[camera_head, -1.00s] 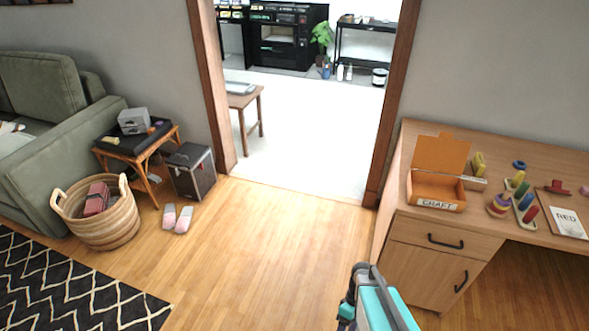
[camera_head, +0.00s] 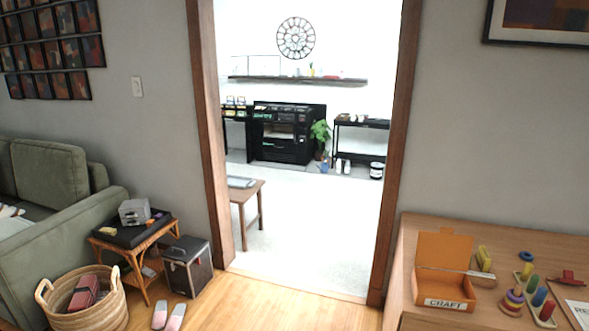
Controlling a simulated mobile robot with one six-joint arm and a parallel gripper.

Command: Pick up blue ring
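A small blue ring (camera_head: 526,256) lies on the wooden desk (camera_head: 425,232) at the right, behind a stand with coloured pegs (camera_head: 535,290). Nothing covers the ring. A stack of coloured rings (camera_head: 513,301) stands at the left of the pegs. My gripper is not in view.
An open orange craft box (camera_head: 443,272) and yellow blocks (camera_head: 484,258) are left of the ring. A red item (camera_head: 567,277) lies to its right. A doorway with brown frame stands left of the desk. A basket (camera_head: 85,312), side table and green sofa (camera_head: 60,215) are at the left.

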